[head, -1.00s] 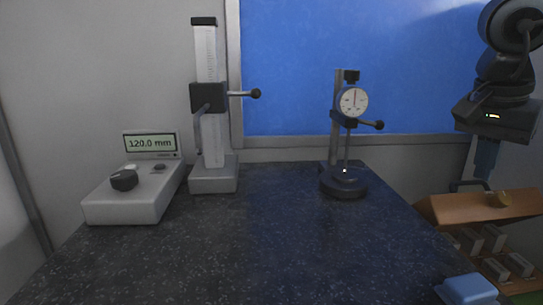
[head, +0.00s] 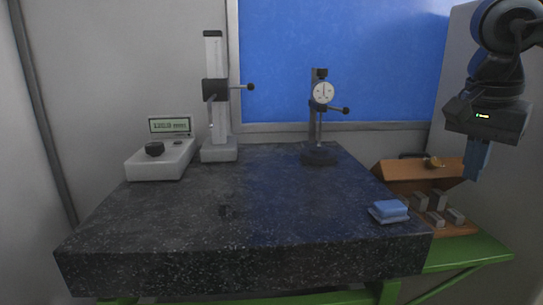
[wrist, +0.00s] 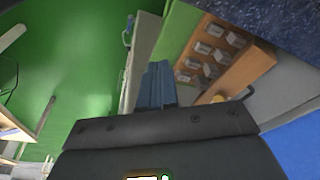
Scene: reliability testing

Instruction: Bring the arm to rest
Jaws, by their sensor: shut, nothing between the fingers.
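My gripper (head: 476,160) hangs at the right of the head view, fingers pointing down, to the right of the granite table and in front of the wooden case as seen there. Its blue fingers are together with nothing between them. In the wrist view the closed fingers (wrist: 157,86) show in the middle, past the dark gripper body. My arm is folded above the gripper at the right edge of the head view.
The granite table (head: 180,225) carries a readout unit (head: 160,160), a height gauge (head: 215,110), a dial indicator stand (head: 320,120) and a blue block on a white pad (head: 390,210). An open wooden case (head: 415,175) with several grey blocks stands right of it on a green bench (head: 460,255).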

